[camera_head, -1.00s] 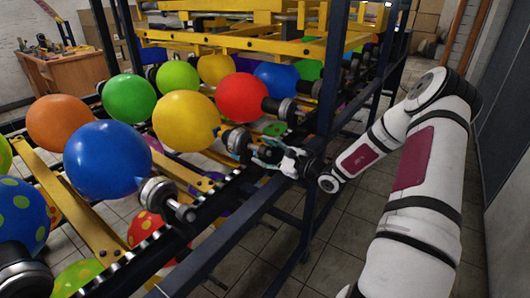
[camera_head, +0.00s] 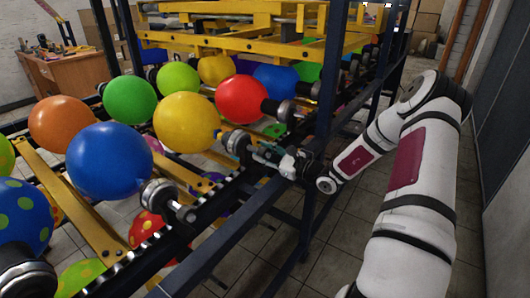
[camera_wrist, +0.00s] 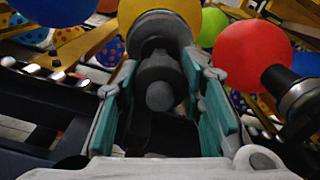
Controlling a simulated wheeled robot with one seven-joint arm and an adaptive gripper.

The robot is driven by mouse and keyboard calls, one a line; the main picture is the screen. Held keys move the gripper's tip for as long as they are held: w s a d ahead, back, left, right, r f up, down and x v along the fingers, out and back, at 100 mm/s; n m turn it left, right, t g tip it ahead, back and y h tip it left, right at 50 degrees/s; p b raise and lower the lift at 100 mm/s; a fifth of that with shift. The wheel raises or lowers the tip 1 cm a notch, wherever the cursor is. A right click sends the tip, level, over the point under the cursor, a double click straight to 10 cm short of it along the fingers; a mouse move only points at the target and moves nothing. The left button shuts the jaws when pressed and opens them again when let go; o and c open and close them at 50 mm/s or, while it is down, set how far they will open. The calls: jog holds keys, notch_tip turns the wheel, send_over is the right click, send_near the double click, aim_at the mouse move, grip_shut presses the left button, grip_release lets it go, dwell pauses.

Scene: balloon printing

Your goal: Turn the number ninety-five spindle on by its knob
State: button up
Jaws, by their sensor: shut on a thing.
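The spindle (camera_head: 237,143) with the yellow balloon (camera_head: 184,122) stands on the rail in the head view; no number is readable on it. Its dark, rounded knob (camera_wrist: 160,97) points toward the wrist camera. My gripper (camera_head: 260,152) reaches it from the right. In the wrist view, the teal pads of my gripper (camera_wrist: 159,105) lie on either side of the knob and grip it. The exact contact spots are partly hidden. The spindle's grey body (camera_wrist: 160,30) shows behind the knob.
A neighbouring spindle (camera_head: 165,198) carries a blue balloon (camera_head: 108,161). Another spindle (camera_head: 280,109) carries a red balloon (camera_head: 242,99). A dark blue upright (camera_head: 329,75) stands close behind my gripper. The tiled floor (camera_head: 345,235) on the right is clear.

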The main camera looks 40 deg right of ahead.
jog(key=m+p, duration=0.1)
jog(key=m, duration=0.2)
jog(key=shift+m, duration=0.3)
jog(key=m+p, duration=0.1)
jog(key=m, duration=0.2)
jog(key=shift+m, duration=0.3)
jog(key=m+p, duration=0.1)
jog(key=m, duration=0.2)
jog(key=shift+d+m, duration=0.1)
jog(key=shift+m, duration=0.2)
jog(key=shift+m+p, duration=0.3)
jog(key=shift+m, duration=1.6)
jog(key=shift+f, duration=0.1)
jog(key=o, duration=1.2)
